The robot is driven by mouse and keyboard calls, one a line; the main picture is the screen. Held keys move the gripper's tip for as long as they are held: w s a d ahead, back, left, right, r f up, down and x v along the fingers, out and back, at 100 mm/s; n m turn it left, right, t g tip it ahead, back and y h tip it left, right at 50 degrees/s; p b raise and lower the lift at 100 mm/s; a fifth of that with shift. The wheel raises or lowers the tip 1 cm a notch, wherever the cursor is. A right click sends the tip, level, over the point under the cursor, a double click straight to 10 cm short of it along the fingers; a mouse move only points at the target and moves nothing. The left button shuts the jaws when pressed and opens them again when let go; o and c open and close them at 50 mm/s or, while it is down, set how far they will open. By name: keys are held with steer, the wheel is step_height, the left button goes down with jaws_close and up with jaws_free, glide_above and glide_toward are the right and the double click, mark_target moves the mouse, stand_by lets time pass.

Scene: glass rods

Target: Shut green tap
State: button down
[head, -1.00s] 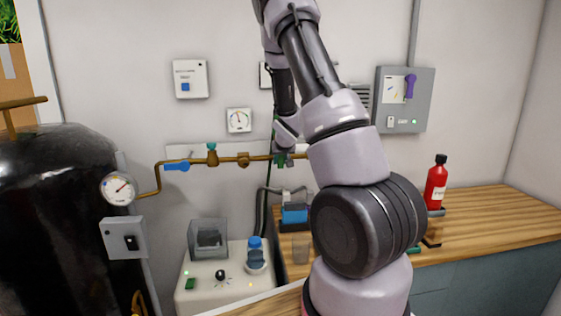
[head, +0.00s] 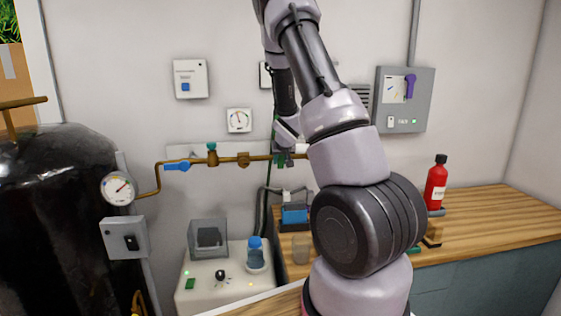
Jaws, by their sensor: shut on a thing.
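The brass pipe (head: 200,160) runs along the back wall. A small green part, which looks like the green tap (head: 279,160), shows on the pipe's right stretch, largely hidden by my wrist. My gripper (head: 282,151) is at this spot, shut on the green tap; its fingers are small and hard to make out. My own arm covers the pipe to the right of it.
Left along the pipe are a blue lever (head: 177,166), a teal-topped valve (head: 212,154) and a brass fitting (head: 243,160). A black tank (head: 55,220) with a gauge (head: 118,188) stands left. Below are a white bench unit (head: 222,280) and a wooden counter (head: 490,225).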

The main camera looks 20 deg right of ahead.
steer(key=shift+y, duration=0.3)
steer(key=shift+w+a+r+m+t+y, duration=0.1)
steer(key=shift+a+m+t+y, duration=0.2)
steer(key=shift+m+y, duration=0.25)
steer(key=shift+w+a+r+m+t+y, duration=0.1)
steer(key=shift+a+m+t+y, duration=0.2)
steer(key=shift+y, duration=0.35)
steer(key=shift+w+a+r+m+t+y, duration=0.15)
steer(key=shift+a+r+m+t+y, duration=0.45)
steer(key=shift+m+t+y, duration=0.55)
steer(key=shift+w+a+r+m+t+y, duration=0.1)
steer(key=shift+a+r+m+t+y, duration=0.3)
steer(key=shift+r+m+t+y, duration=0.75)
steer(key=shift+w+a+r+m+t+y, duration=0.2)
steer(key=shift+a+m+t+y, duration=0.4)
steer(key=shift+m+y, duration=1)
steer(key=shift+r, duration=0.1)
steer(key=c, duration=0.6)
jaws_free()
steer(key=shift+s+d, duration=0.15)
